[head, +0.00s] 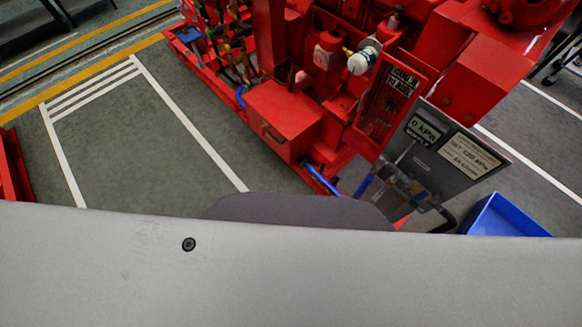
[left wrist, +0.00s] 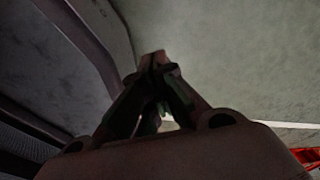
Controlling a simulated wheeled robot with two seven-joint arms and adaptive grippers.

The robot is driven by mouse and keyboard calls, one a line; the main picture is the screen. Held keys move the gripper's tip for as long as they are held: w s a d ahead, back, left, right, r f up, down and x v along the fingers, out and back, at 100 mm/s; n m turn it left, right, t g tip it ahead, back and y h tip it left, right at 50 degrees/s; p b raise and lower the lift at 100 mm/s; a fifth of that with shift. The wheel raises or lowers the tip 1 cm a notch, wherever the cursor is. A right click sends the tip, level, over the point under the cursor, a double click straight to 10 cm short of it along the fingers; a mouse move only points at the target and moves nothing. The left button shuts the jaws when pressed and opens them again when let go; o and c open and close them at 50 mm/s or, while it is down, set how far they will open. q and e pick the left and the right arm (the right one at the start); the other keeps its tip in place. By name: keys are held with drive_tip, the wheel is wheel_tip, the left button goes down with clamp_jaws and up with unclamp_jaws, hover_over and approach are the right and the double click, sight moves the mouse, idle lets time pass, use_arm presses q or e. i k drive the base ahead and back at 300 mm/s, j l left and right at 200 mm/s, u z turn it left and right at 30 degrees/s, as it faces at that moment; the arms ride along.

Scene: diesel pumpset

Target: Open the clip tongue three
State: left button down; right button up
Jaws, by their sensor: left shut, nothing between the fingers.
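The red diesel pumpset (head: 290,110) fills the upper middle and right of the head view. On its front is a red box (head: 283,118) with what looks like a small latch on its left face; I cannot tell whether this is clip tongue three. My left gripper (left wrist: 157,58) shows in the left wrist view, dark and shut, with its fingertips together and nothing between them. It points at bare grey floor, apart from the pumpset. Neither gripper shows in the head view.
A grey panel (head: 452,155) with a kPa display stands right of the pumpset, with a blue bin (head: 505,218) below it. White lines (head: 190,125) mark open grey floor to the left. A red edge (left wrist: 306,157) shows at the lower right of the wrist view.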

sight(304, 161)
drive_tip(key=i+j+z, duration=0.25)
drive_tip(key=z, duration=0.15)
drive_tip(key=i+j+z, duration=0.15)
drive_tip(key=j+z, duration=0.25)
drive_tip(key=l, duration=0.1)
